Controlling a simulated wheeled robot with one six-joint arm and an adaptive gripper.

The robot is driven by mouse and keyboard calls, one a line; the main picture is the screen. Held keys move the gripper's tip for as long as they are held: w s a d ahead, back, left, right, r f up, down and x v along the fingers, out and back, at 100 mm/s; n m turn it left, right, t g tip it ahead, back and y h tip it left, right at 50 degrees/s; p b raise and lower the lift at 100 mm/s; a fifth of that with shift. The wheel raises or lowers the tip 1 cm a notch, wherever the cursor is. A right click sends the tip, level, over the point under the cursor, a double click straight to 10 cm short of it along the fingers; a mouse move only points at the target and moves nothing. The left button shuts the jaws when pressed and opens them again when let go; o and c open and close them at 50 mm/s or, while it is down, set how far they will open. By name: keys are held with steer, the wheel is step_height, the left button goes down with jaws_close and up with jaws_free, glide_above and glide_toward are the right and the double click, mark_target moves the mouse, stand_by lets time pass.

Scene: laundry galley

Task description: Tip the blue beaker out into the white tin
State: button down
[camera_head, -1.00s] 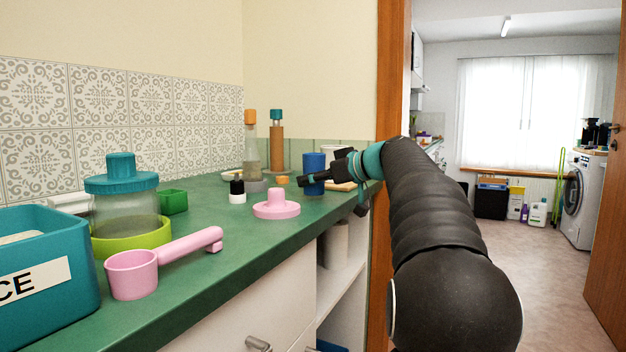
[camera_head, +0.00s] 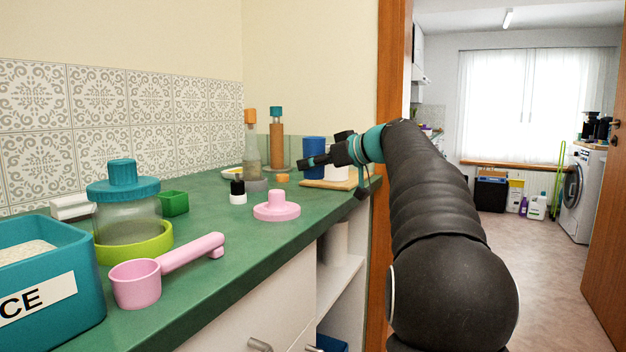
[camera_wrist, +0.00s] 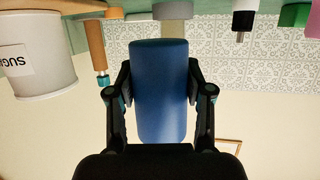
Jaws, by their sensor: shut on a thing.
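The blue beaker (camera_head: 314,146) is held upright above the far end of the green counter. It fills the middle of the wrist view (camera_wrist: 160,95), between both fingers. My gripper (camera_head: 312,163) is shut on it. I cannot see what is inside the beaker. The white tin (camera_head: 337,173) stands just right of the beaker on a wooden board, partly hidden by my gripper. In the upside-down wrist view the tin (camera_wrist: 34,62) is at the left, with part of a "SUGA" label showing. The beaker and tin are apart there.
The wooden board (camera_head: 318,184) lies near the counter's right edge. A glass bottle with an orange top (camera_head: 251,150) and a brown cylinder (camera_head: 276,146) stand behind. A pink knobbed lid (camera_head: 276,208) and a black-and-white bottle (camera_head: 238,192) sit nearer, left of my gripper.

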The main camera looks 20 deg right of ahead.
steer(key=c, duration=1.1)
jaws_free()
jaws_close()
steer(key=shift+f+b, duration=1.6)
steer(key=shift+f, duration=0.75)
